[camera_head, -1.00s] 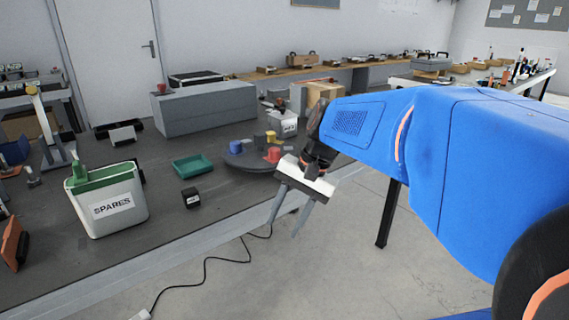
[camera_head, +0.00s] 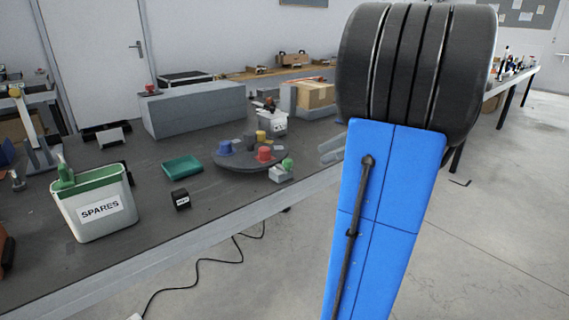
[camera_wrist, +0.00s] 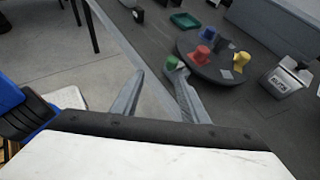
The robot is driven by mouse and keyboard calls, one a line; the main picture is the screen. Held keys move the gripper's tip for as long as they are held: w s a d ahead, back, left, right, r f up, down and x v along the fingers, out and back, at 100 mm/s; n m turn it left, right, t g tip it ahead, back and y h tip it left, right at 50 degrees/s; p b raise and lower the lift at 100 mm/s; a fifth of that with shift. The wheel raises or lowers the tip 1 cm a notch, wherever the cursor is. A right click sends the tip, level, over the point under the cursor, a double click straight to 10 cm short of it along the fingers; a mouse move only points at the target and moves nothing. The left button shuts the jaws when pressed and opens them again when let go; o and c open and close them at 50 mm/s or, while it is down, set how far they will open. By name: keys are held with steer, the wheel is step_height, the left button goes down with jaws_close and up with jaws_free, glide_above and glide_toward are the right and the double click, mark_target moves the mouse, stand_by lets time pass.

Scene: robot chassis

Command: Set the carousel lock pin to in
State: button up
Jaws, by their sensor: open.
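The carousel (camera_head: 234,161) is a dark round turntable on the bench, carrying blue, yellow and red cups and small grey blocks. It also shows in the wrist view (camera_wrist: 214,72). At its front right rim sits a small pale block (camera_head: 280,175) with a green knob (camera_head: 287,163), which looks like the lock pin. The knob shows in the wrist view (camera_wrist: 171,62) beyond my right fingertip. How far in the pin sits cannot be told. My gripper (camera_wrist: 160,72) is open and empty. In the head view its fingers (camera_head: 332,150) show right of the knob, the rest hidden behind my arm.
A SPARES bin (camera_head: 95,208), a small black block (camera_head: 181,199) and a green tray (camera_head: 182,168) stand left of the carousel. A white labelled box (camera_head: 272,123) and a long grey box (camera_head: 195,108) stand behind. The bench's front edge runs close to the knob.

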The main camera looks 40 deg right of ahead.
mark_target(288, 160)
steer(key=s+d+r+m+t, duration=0.1)
steer(key=d+m, duration=0.1)
steer(key=d, duration=0.2)
steer(key=x, duration=1.7)
steer(key=shift+w+a+r, duration=0.1)
steer(key=shift+w+r, duration=0.1)
steer(key=shift+r, duration=0.2)
